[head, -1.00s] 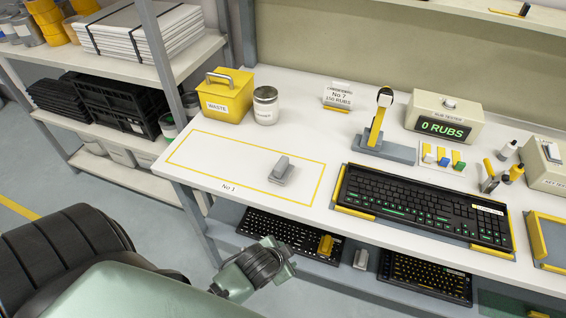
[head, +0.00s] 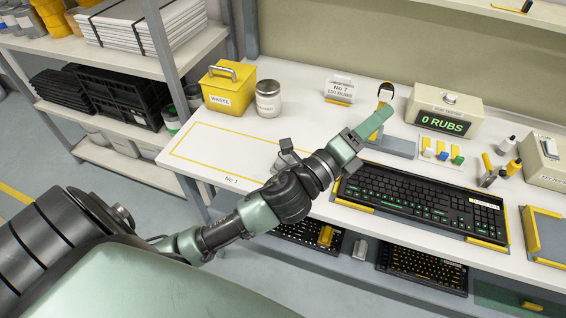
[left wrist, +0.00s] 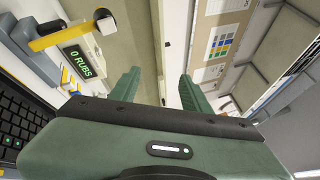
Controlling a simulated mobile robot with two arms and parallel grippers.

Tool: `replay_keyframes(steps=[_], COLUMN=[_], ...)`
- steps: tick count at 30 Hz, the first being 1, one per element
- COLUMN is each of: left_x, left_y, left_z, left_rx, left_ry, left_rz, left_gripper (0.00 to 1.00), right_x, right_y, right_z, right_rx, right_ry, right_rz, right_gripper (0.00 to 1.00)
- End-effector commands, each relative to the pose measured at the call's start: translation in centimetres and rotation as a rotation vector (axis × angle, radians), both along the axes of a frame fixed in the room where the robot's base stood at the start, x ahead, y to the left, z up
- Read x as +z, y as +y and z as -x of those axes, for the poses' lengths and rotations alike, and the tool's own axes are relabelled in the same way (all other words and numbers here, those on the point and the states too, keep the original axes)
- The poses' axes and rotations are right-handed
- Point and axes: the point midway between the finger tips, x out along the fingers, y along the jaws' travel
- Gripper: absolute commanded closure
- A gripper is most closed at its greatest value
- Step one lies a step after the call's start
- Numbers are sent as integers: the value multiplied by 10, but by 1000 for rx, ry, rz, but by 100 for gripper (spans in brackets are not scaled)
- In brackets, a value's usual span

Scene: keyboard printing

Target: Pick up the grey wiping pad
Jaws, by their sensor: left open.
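The grey wiping pad (head: 284,161) lies on the white table inside the yellow-outlined area marked No 1. The pad does not show in the left wrist view. My right gripper is in neither view.
A yellow waste box (head: 229,88) and a metal tin (head: 268,98) stand at the back left. A grey stand (head: 390,146) is partly behind my fingers. A keyboard (head: 425,200) lies to the right, with the rub tester (head: 444,110) behind. The outlined area's left part is clear.

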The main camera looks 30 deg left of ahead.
Motion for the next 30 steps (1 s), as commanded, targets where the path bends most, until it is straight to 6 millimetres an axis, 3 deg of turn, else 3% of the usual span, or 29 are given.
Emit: replay_keyframes(steps=[1,4,6,8,11,14,16,17,18,21,24,27,30], left_x=[24,40,26,-1,-62,-117,-139,-145,-148,-146,-139,-140,-150], left_y=[-26,-83,-112,-123,-104,-39,21,47,80,146,185,200,203], left_z=[-2,14,28,38,43,33,25,22,19,17,19,21,22], left_rx=[-78,-246,-366,-480,-719,-1038,-1302,1368,1408,1501,1564,1594,1601], left_ry=[-168,-544,-808,-1026,-1363,-1628,-1747,1719,1626,1462,1377,1344,1339], left_rz=[-203,-674,-1003,-1278,-1708,-2049,-2204,2164,2047,1827,1703,1649,1639], left_gripper=[53,53,53,53,53,53,53,53,53,53,53,53,53], right_x=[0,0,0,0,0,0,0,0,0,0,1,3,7], right_y=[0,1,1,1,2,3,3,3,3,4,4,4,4], right_z=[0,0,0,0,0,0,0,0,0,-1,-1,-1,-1], right_rx=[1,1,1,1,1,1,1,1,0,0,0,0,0], right_ry=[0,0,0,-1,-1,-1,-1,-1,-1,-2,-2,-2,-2], right_rz=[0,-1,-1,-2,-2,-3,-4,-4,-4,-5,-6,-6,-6], right_gripper=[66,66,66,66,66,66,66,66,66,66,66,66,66])
